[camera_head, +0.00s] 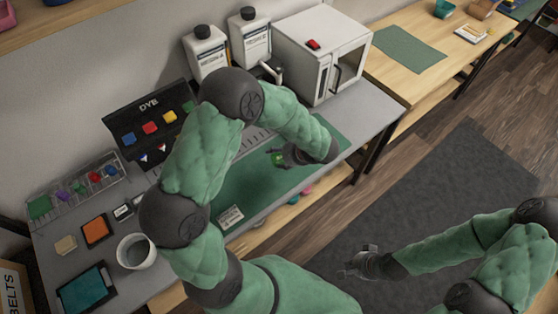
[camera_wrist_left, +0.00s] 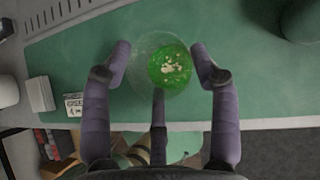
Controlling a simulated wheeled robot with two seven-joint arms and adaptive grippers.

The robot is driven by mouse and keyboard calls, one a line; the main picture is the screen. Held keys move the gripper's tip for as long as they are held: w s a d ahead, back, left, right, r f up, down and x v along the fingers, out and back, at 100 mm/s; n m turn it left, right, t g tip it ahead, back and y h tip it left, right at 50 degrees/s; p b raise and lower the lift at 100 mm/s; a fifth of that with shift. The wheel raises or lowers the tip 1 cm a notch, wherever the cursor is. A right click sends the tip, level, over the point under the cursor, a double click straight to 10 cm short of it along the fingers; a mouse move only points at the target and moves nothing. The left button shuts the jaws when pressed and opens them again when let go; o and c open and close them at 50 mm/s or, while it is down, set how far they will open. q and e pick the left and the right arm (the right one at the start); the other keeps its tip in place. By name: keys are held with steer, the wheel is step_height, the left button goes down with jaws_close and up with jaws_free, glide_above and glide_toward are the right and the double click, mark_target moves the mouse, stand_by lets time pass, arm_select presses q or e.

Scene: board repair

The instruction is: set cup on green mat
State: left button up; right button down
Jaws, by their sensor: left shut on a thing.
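The green mat (camera_wrist_left: 75,60) also shows below the cup in the wrist view. Another green mat (camera_head: 408,50) lies bare on the far wooden table. My right gripper (camera_head: 358,264) is empty over the dark floor rug.
A white oven-like box (camera_head: 310,50) and two white bottles (camera_head: 207,50) stand behind. A black DYE stand (camera_head: 150,118) with coloured blocks, a white cup-like pot (camera_head: 136,252) and a tablet (camera_head: 86,288) are at left. My left arm hides part of the bench.

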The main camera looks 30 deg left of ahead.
mark_target(279, 160)
arm_select(q)
steer(key=shift+w+a+f, duration=0.1)
steer(key=shift+a+f, duration=0.05)
steer(key=shift+f, duration=0.1)
steer(key=shift+w+a+f+b, duration=0.15)
steer(key=shift+f+b, duration=0.7)
steer(key=shift+f, duration=0.85)
steer(key=shift+f, duration=0.15)
steer(key=o, duration=1.2)
